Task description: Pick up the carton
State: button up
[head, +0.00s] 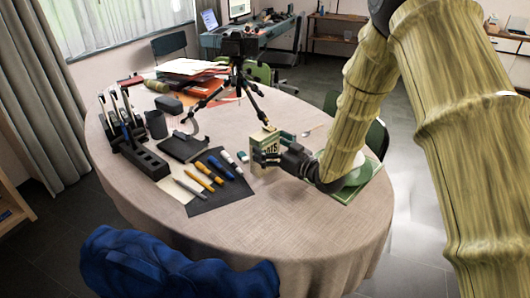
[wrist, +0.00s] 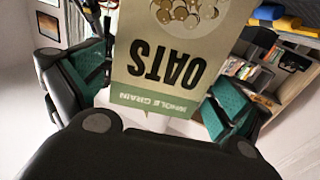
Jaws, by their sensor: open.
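The carton (head: 262,149) is a small beige and green box standing on the round table (head: 290,235), near its middle right. In the wrist view the carton (wrist: 175,60) shows the words OATS and WHOLE GRAIN upside down and fills the upper middle. My gripper (head: 268,146) reaches in from the right at the carton. In the wrist view my gripper (wrist: 155,85) is open, with one green-padded finger on each side of the carton. A gap shows between the carton's lower edge and the right pad. Whether the left pad touches it is hard to tell.
A black tripod (head: 240,75) stands just behind the carton. Markers (head: 203,176) lie on dark sheets to the left. A black pen organizer (head: 142,158) stands at the left edge. A green mat (head: 352,190) lies under my arm. The table's front is clear.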

jog(key=shift+x, duration=1.1)
jog(key=shift+c, duration=0.2)
jog(key=c, duration=1)
jog(key=shift+c, duration=0.3)
jog(key=shift+r, duration=0.2)
